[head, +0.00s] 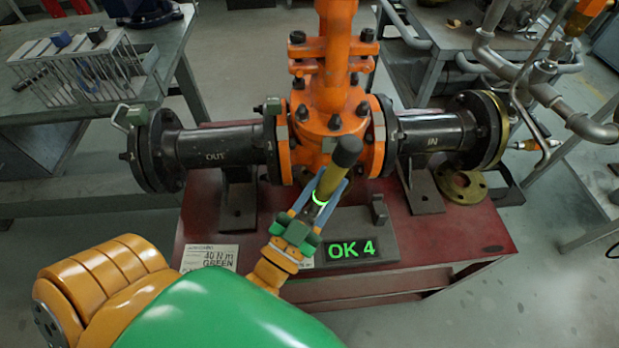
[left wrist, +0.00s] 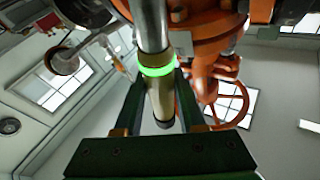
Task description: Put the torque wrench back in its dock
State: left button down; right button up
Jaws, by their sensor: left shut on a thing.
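The torque wrench (head: 330,180) has a yellow handle with a black end cap and a glowing green ring. It is tilted, its black end up in front of the orange valve body. My left gripper (head: 318,204) is shut on it near the ring. In the left wrist view the wrench (left wrist: 160,98) passes between the fingers, with its silver shaft above the ring. The dark dock (head: 384,245) sits on the red bench, right of the gripper. It has a small upright bracket and a display reading "OK 4" in green. My right gripper is not in view.
The orange gate valve (head: 335,75) with flanged black pipes stands behind the wrench on the red bench (head: 455,238). A label card (head: 208,257) lies left of my gripper. A brass flange (head: 463,186) lies at right. The bench's right front is clear.

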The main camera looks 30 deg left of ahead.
pick_arm(q)
jog(key=w+d+f+m+g+h+p, duration=0.35)
jog(key=w+d+m+g+p, duration=0.2)
jog(key=d+g+p, duration=0.4)
jog(key=s+a+f+m+g+y+p, duration=0.1)
jog(key=a+m+g+y+p, duration=0.1)
jog(key=a+g+p, duration=0.5)
jog(key=shift+s+a+f+p, duration=0.25)
jog(key=shift+a+p, duration=0.15)
jog(key=shift+p, duration=0.55)
jog(key=shift+w+g+y, duration=0.1)
jog(key=shift+g+y, duration=0.15)
